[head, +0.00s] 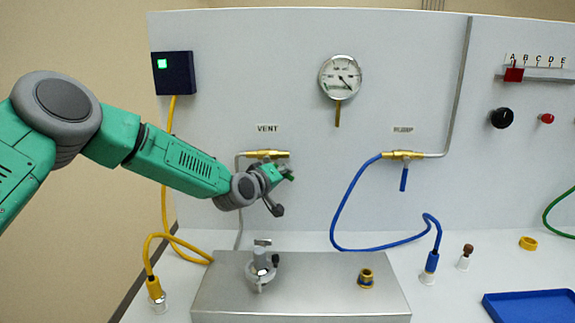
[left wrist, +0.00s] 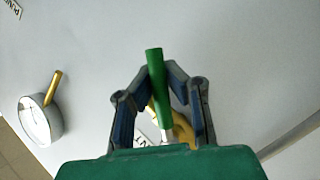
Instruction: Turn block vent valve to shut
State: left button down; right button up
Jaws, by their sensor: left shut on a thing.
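The vent valve is a brass body (head: 262,153) on the upright panel under the VENT label (head: 268,128). Its green lever handle (left wrist: 158,88) shows in the left wrist view, with the brass behind it. My left gripper (left wrist: 163,80) is shut on this handle, with a finger on each side and the handle's end sticking out beyond the tips. In the head view the left gripper (head: 279,189) is just below and right of the brass body, and it hides most of the handle. The handle's exact angle is hard to tell. My right gripper is not in view.
A second brass valve (head: 403,155) with a blue handle and a blue hose (head: 338,210) is to the right. A gauge (head: 340,77) is above. A metal block (head: 315,283) with a clamp-like fitting (head: 261,264) stands below the gripper. A blue tray (head: 530,306) is at right.

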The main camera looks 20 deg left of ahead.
pick_arm(q)
jog(key=shift+s+a+f+m+g+y+p, duration=0.1)
jog(key=shift+a+f+m+g+y+p, duration=0.15)
jog(key=shift+m+p, duration=0.3)
jog(key=shift+s+a+f+m+g+y+p, duration=0.1)
jog(key=shift+a+m+g+y+p, duration=0.2)
jog(key=shift+m+p, duration=0.2)
jog(key=shift+s+a+f+m+g+y+p, duration=0.2)
jog(key=shift+a+f+m+g+y+p, duration=0.2)
jog(key=shift+a+m+y+p, duration=0.3)
jog(key=shift+s+a+f+m+g+y+p, duration=0.2)
jog(key=shift+a+m+g+y+p, duration=0.25)
jog(key=shift+m+p, duration=0.35)
jog(key=shift+s+a+f+m+g+y+p, duration=0.15)
jog(key=shift+a+f+m+g+y+p, duration=0.25)
jog(key=shift+a+m+y+p, duration=0.35)
jog(key=shift+d+f, duration=0.15)
jog(key=shift+d, duration=0.05)
jog(key=c, duration=1.6)
grip_release()
jog(key=shift+o, duration=0.2)
jog(key=shift+r, duration=0.25)
